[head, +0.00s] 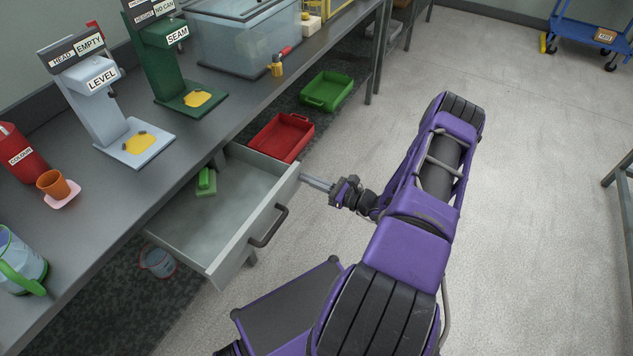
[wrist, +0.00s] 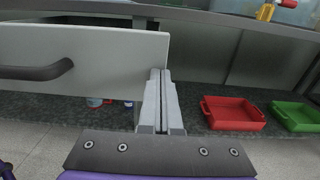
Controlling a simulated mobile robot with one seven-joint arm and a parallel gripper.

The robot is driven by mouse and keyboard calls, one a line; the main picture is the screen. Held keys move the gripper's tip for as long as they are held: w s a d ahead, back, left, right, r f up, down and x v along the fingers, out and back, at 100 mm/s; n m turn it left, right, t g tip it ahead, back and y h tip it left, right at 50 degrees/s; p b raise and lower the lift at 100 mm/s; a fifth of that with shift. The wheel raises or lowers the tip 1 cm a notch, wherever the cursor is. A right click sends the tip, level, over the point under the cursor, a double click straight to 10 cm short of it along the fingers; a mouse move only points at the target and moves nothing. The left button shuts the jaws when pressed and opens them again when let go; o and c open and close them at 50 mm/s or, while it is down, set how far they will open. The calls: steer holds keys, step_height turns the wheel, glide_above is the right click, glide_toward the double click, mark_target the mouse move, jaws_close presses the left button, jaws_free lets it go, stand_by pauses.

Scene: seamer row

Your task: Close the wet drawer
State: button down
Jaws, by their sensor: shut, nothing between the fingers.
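A grey drawer (head: 226,259) under the bench stands pulled well out, with a dark bar handle (head: 268,226) on its front. A green object (head: 206,181) lies inside it near the back. In the wrist view the drawer front (wrist: 100,45) fills the upper left, with its handle (wrist: 38,71) at the left. My gripper (head: 303,179) is shut and empty, its fingertips at the right end of the drawer front. In the wrist view the fingers (wrist: 160,75) are together at that edge; I cannot tell whether they touch it. Any label on the drawer is not visible.
A red tray (head: 281,137) and a green tray (head: 326,91) sit on the lower shelf right of the drawer. A bucket (head: 158,262) stands below the drawer. The bench top (head: 95,190) holds two machines and several containers.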

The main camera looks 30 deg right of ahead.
mark_target(247, 152)
stand_by(0.3)
steer(key=b+x, duration=0.5)
steer(key=x, duration=1.6)
steer(key=shift+w+a, duration=0.15)
steer(key=shift+w+a+b, duration=0.1)
steer(key=shift+w+b, duration=0.15)
steer(key=shift+b, duration=0.05)
steer(key=shift+w+a+r, duration=0.1)
steer(key=shift+w+r, duration=0.05)
steer(key=shift+w, duration=0.05)
steer(key=shift+r, duration=0.1)
